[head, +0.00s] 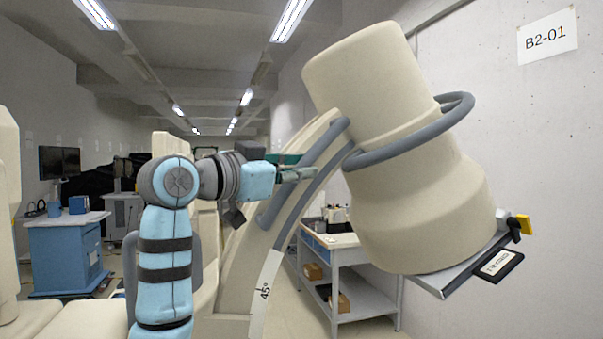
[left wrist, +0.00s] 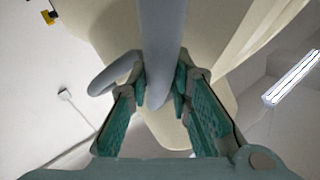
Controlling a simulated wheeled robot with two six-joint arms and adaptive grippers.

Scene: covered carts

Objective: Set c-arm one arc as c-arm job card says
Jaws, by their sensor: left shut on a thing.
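The C-arm's large cream head (head: 385,100) hangs tilted at the end of its cream arc (head: 240,270). A grey tubular handle (head: 332,140) runs along the arc's upper part. My left gripper (head: 300,170) reaches it from the left, and its green fingers are shut on the handle. In the left wrist view the fingers (left wrist: 160,92) lie on both sides of the grey handle (left wrist: 160,40). A white scale label reading 45° (head: 264,293) is on the lower arc. No job card is readable here. My right gripper is not in view.
A grey ring (head: 440,130) circles the head. A flat plate with a yellow clip (head: 522,224) and a dark tag (head: 496,266) sits at its lower end. Behind are a grey shelf cart (head: 365,290) and a blue cart (head: 65,255). A B2-01 sign (head: 547,38) is on the right wall.

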